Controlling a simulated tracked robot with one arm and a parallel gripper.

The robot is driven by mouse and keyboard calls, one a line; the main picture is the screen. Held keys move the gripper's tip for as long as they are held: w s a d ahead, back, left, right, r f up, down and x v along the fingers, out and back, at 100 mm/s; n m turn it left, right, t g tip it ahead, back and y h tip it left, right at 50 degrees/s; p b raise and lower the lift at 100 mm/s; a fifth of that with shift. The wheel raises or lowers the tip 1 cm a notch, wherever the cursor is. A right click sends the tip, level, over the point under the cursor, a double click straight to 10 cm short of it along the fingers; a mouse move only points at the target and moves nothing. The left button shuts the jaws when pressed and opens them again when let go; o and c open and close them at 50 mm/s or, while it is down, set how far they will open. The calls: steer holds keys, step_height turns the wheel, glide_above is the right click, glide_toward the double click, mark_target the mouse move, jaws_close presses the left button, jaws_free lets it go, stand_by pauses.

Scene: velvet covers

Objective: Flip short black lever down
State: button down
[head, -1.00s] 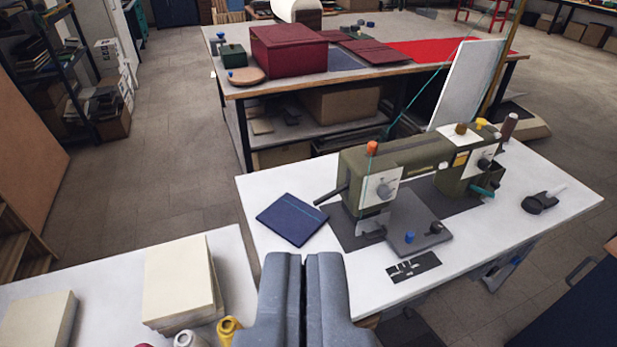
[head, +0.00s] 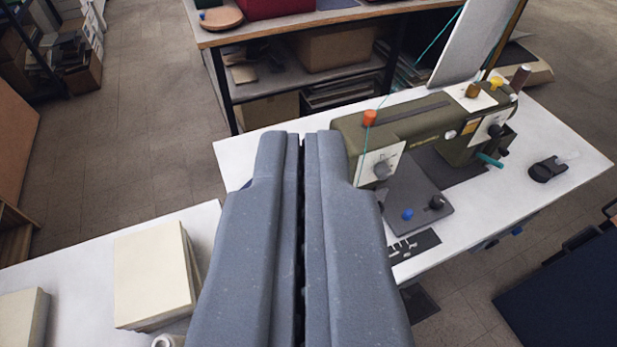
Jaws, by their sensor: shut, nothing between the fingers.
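The olive-green sewing machine (head: 415,118) stands on a white table (head: 540,200) at the right of the head view. Its left end has a white plate with a grey dial (head: 381,169) and an orange knob (head: 370,118) on top. My gripper (head: 300,138) is shut and empty, its tips in front of the machine's left end in the picture. The short black lever that stuck out from that end earlier is hidden behind my gripper. I cannot tell the distance between tips and machine.
A grey plate with a blue knob (head: 407,214) and a black knob (head: 436,202) lies before the machine. My gripper covers nearly all of the navy booklet. A cream stack (head: 150,275) is at lower left. A black tool (head: 548,169) lies at right.

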steer(key=w+f+n+g+p, duration=0.5)
steer(key=w+f+p, duration=0.5)
steer(key=w+f, duration=1.25)
steer(key=w+f+g+p, duration=0.1)
steer(key=w+f, duration=0.3)
steer(key=f, duration=0.3)
steer(key=w+f+p, duration=0.2)
steer(key=w+f, duration=0.2)
steer(key=f, duration=0.3)
steer(key=w+d+f+g+p, duration=0.1)
steer(key=w+f, duration=0.3)
steer(key=f, duration=0.3)
steer(key=shift+f+n+g+h, duration=0.3)
steer(key=shift+f+n, duration=0.05)
steer(key=shift+n, duration=0.05)
steer(key=shift+w, duration=0.1)
steer(key=shift+d+f, duration=0.1)
steer(key=shift+f, duration=0.85)
steer(key=shift+r, duration=0.1)
